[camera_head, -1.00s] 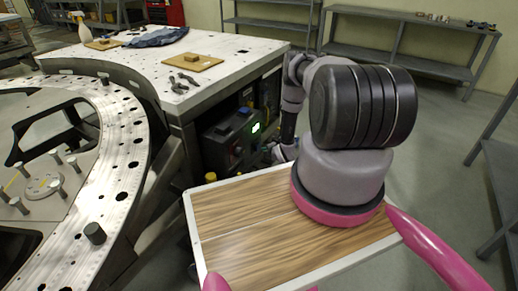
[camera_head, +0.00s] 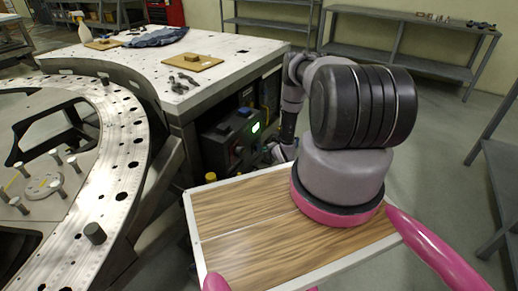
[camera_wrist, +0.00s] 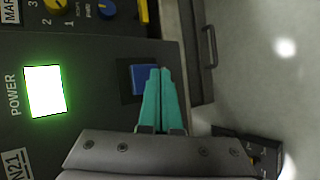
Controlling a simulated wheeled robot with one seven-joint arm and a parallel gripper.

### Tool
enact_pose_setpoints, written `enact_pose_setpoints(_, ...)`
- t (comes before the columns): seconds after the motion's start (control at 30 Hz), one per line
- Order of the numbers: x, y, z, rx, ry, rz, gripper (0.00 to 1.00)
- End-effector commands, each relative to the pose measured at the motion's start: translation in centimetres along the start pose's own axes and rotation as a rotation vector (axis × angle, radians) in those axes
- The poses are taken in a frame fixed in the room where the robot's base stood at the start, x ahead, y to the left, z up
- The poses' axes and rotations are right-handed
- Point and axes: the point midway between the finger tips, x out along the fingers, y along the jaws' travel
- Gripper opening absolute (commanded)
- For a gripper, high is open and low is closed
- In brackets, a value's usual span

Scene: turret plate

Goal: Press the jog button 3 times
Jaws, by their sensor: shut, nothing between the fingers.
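A dark control panel (camera_wrist: 85,60) fills the left of the wrist view. On it are a lit POWER lamp (camera_wrist: 44,91) with a green glow and a blue square button (camera_wrist: 143,79) in a dark frame. The button's label is not readable. My gripper (camera_wrist: 155,72) has teal fingers, shut and empty, with their tips over the right part of the blue button. I cannot tell whether they touch it. In the head view the control box (camera_head: 222,138) sits under the table's side, with its green light showing. My arm hides part of that area.
A yellow knob (camera_wrist: 55,6) and a blue knob (camera_wrist: 106,9) are near the panel's top edge. A dark handle (camera_wrist: 209,46) stands to the right. The metal table (camera_head: 225,45) and curved turret plate (camera_head: 125,150) lie left of my arm. Shelves (camera_head: 400,50) line the back wall.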

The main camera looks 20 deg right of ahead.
Motion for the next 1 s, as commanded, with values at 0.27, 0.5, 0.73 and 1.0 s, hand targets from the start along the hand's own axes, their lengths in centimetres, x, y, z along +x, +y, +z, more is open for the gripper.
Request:
enact_pose_setpoints(0.27, 0.00, 0.00, 0.00, 0.000, 0.000, 0.000, 0.00)
enact_pose_setpoints(0.5, 0.01, 0.01, -0.01, 0.000, 0.000, 0.000, 0.00)
enact_pose_setpoints(0.73, 0.41, 0.31, -0.31, -0.001, 0.000, 0.000, 0.00)
enact_pose_setpoints(1.0, 0.57, 0.42, -0.42, 0.000, 0.000, -0.001, 0.00)
